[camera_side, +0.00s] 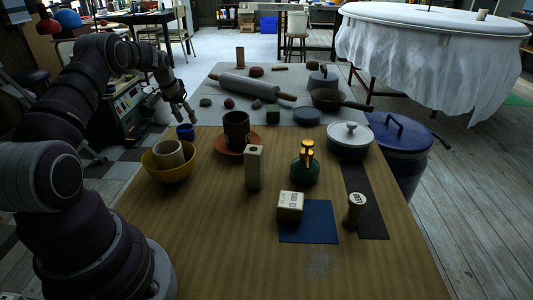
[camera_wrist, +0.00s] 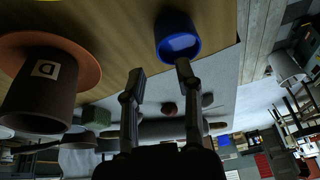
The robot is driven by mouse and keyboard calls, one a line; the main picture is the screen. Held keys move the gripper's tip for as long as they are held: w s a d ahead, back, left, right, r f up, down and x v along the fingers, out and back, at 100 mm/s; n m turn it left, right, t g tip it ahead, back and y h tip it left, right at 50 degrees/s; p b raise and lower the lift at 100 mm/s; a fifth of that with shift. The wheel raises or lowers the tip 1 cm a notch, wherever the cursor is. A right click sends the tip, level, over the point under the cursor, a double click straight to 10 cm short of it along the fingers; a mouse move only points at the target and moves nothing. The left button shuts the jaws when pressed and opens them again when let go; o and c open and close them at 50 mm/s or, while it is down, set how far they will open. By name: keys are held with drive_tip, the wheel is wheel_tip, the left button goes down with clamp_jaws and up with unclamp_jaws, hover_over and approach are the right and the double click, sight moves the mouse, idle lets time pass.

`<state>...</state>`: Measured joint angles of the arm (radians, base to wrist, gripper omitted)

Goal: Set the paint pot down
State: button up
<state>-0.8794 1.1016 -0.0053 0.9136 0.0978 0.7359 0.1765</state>
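A small blue pot (camera_side: 185,131), which I take as the paint pot, stands on the wooden table's far left edge, behind the yellow bowl. In the wrist view, which is turned upside down, the blue pot (camera_wrist: 170,48) shows at the top with its open mouth facing me. My gripper (camera_side: 184,121) hangs close above and behind the pot in the side view. In the wrist view my gripper (camera_wrist: 160,72) has its two fingers apart, with nothing between them. The pot lies beyond the fingertips, nearer the right finger, and appears free of them.
A yellow bowl (camera_side: 167,170) holding a beige cup (camera_side: 168,153) is just in front of the pot. A dark mug (camera_side: 236,127) on an orange saucer (camera_side: 222,146) stands to the right, near a tall block (camera_side: 253,170). A rolling pin (camera_side: 249,87) lies on the grey board behind.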

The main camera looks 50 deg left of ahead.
drive_tip(key=v, duration=0.7)
drive_tip(key=d+r+m+t, duration=0.1)
drive_tip(key=d+r+m, duration=0.1)
drive_tip(key=d+r, duration=0.45)
drive_tip(key=d+r+m, duration=0.1)
drive_tip(key=d+r, duration=0.2)
drive_tip(key=d, duration=0.7)
drive_tip(key=s+d+f+m+t+h, duration=0.1)
drive_tip(key=s+d+m, duration=0.3)
drive_tip(key=s+d, duration=0.6)
drive_tip(key=d+h, duration=0.1)
drive_tip(key=d, duration=0.2)
drive_tip(key=shift+s+d+f+h, duration=0.2)
drive_tip(key=shift+d+f+h, duration=0.05)
drive_tip(key=shift+d+h, duration=0.15)
